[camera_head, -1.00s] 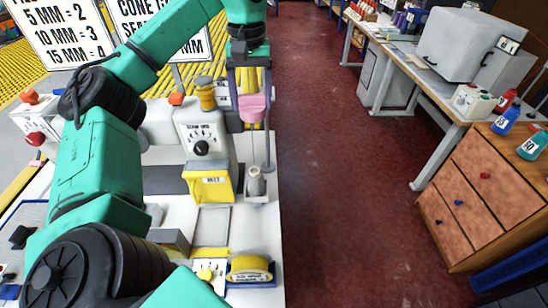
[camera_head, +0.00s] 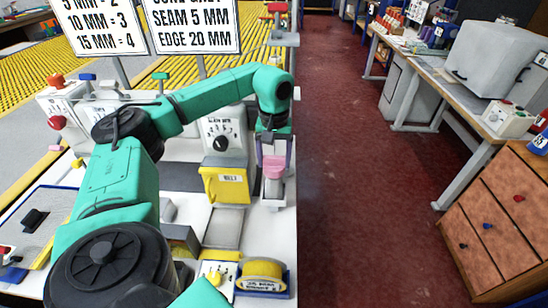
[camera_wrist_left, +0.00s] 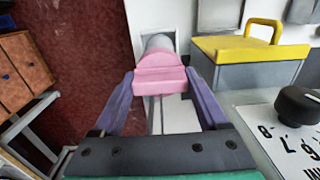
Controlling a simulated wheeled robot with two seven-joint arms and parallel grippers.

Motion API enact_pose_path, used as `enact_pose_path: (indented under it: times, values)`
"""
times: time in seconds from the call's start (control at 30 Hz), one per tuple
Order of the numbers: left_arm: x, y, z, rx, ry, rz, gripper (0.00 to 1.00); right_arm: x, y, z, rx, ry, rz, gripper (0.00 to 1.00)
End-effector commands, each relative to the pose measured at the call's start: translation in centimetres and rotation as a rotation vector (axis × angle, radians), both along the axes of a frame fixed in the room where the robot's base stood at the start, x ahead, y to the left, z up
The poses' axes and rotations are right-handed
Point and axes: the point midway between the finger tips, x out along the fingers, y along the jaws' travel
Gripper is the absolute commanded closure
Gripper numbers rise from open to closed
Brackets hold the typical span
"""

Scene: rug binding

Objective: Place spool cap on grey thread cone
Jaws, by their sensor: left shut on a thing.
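My left gripper (camera_head: 274,168) points down near the right edge of the white table. It is shut on the pink spool cap (camera_head: 274,167). In the left wrist view the pink cap (camera_wrist_left: 160,74) sits between the purple fingers (camera_wrist_left: 160,95). I cannot tell whether cap and cone touch. My right gripper is not in view.
A machine with a black dial (camera_head: 220,143) and a yellow box (camera_head: 225,184) stand just left of the gripper. Signs stand behind. Red floor (camera_head: 350,190) is open to the right.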

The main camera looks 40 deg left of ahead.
Motion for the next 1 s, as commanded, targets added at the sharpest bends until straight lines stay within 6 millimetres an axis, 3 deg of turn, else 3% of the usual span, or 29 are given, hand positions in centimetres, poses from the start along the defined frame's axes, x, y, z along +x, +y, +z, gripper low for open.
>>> enact_pose_path:
  times: [0.53,0.57,0.6,0.87,1.0]
  values:
    - [0.0,0.0,-1.2,0.000,0.000,0.000,0.77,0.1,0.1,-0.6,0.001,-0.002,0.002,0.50]
    - [0.0,0.0,-1.2,0.000,0.000,0.000,0.16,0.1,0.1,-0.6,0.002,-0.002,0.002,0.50]
    - [0.0,0.0,-1.2,0.000,0.000,0.000,0.01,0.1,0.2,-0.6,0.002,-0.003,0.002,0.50]
    - [0.0,0.0,-1.0,0.000,0.000,0.000,0.00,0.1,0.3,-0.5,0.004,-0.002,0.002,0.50]
    - [0.1,0.0,0.7,0.000,-0.004,0.000,0.00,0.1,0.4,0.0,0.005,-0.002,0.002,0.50]
